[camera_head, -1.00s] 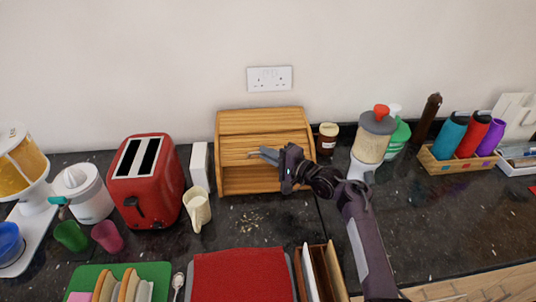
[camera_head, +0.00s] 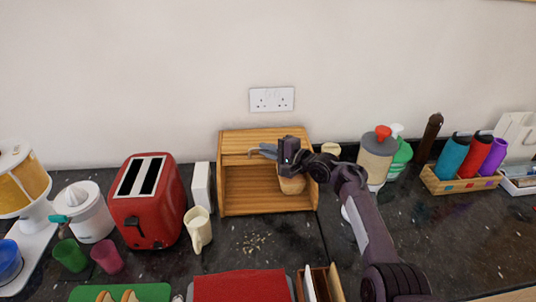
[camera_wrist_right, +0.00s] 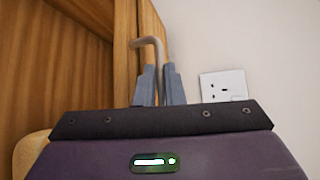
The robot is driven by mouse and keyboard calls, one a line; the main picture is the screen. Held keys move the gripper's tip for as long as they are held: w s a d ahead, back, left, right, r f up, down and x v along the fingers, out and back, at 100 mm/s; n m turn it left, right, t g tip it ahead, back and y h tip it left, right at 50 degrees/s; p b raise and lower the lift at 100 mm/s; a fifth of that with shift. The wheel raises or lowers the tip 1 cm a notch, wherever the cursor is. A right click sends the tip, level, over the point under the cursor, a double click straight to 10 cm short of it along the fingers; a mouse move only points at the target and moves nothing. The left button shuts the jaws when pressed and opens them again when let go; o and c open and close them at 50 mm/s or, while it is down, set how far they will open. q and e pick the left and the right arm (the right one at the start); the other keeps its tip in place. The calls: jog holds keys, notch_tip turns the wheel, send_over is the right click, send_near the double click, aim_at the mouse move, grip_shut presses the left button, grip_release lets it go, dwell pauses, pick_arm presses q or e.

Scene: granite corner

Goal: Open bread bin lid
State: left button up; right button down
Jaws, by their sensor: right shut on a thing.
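The wooden bread bin (camera_head: 222,185) stands against the wall. Its slatted lid (camera_head: 236,147) is rolled up near the top, and the front is open. A loaf-like light brown thing (camera_head: 292,184) shows inside at the right. My right gripper (camera_head: 262,151) is at the raised lid's front edge. In the right wrist view, its two grey fingers (camera_wrist_right: 160,88) are shut on the curved lid handle (camera_wrist_right: 150,42). My left gripper is not in view.
A red toaster (camera_head: 147,205), a white box (camera_head: 202,186) and a cream jug (camera_head: 198,230) stand left of the bin. A grain jar (camera_head: 376,160) stands to the right. Crumbs (camera_head: 254,243) lie on the dark counter in front. A socket (camera_head: 272,99) is on the wall above.

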jog(key=shift+r, duration=0.2)
jog(key=c, duration=1.5)
grip_release()
jog(key=shift+s, duration=0.1)
jog(key=shift+s+d+f, duration=0.1)
jog(key=shift+s+d, duration=0.05)
jog(key=shift+d, duration=0.1)
jog(key=v, duration=0.7)
jog(key=shift+s+b, duration=0.15)
jog(key=shift+b, duration=0.2)
